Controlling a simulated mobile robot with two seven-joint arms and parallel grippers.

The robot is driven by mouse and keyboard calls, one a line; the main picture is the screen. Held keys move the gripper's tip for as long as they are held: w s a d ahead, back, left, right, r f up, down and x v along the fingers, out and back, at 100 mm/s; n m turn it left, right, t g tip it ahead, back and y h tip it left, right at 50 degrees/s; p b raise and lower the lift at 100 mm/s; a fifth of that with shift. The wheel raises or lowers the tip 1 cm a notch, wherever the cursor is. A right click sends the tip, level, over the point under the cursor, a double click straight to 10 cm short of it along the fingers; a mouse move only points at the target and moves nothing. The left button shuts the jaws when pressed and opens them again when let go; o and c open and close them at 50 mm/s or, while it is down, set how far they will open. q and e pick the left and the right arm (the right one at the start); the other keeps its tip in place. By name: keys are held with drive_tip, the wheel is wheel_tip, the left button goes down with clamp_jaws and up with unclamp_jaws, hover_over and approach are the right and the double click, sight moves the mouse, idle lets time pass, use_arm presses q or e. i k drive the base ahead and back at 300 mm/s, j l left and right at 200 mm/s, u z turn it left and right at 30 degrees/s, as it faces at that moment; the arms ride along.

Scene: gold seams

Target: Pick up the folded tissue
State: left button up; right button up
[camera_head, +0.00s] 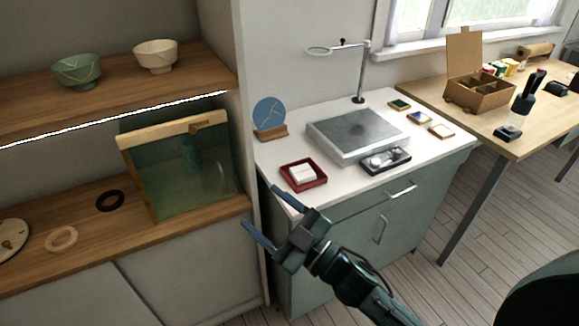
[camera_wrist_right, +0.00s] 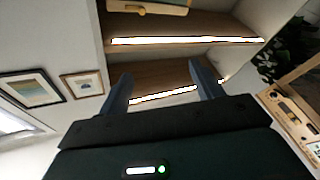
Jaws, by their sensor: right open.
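A white folded tissue (camera_head: 302,173) lies in a small red tray (camera_head: 289,183) near the front left of the white counter. My right gripper (camera_head: 262,212) is open and empty, in front of the counter's left edge and apart from the tissue. In the right wrist view my right gripper (camera_wrist_right: 162,88) shows two spread fingers with nothing between them, facing shelves; the tissue is not seen there. My left gripper is not seen in the head view.
A metal-topped box (camera_head: 335,150), a dark tray (camera_head: 386,160) and a blue disc on a stand (camera_head: 269,113) are close to the red tray. A magnifier lamp (camera_head: 361,75) stands behind.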

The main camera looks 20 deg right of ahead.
sight(303, 172)
drive_tip(key=i+l+u, duration=0.2)
drive_tip(key=l+u, duration=0.2)
drive_tip(key=l, duration=0.15)
drive_tip(key=i+l+u, duration=0.2)
drive_tip(key=l, duration=0.15)
drive_tip(key=i+l+u, duration=0.15)
drive_tip(key=l, duration=0.1)
